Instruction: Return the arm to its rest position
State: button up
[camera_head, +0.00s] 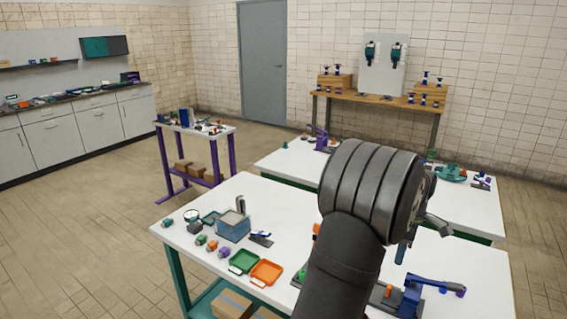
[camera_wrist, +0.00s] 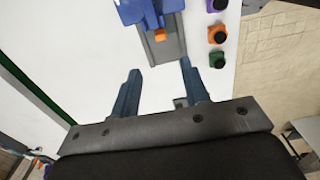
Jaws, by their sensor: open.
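My gripper (camera_wrist: 160,68) is open in the wrist view, with its two dark blue fingers apart and nothing between them. It is above a white table top (camera_wrist: 105,45). A blue fixture (camera_wrist: 150,12) with an orange tip on a grey base lies just beyond the fingertips. In the head view my dark arm rises over the near table (camera_head: 190,240), and its thick joint hides part of both tables. The gripper is mostly hidden behind that joint there.
Purple, orange and green knobs (camera_wrist: 217,34) are right of the fixture. A second white table (camera_head: 285,165) stands behind. Floor at left is clear.

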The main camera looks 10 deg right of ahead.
aim_at(391, 286)
notch_tip(391, 286, down, 15)
jog(key=shift+w+a+f, duration=0.1)
jog(key=shift+w+a, duration=0.35)
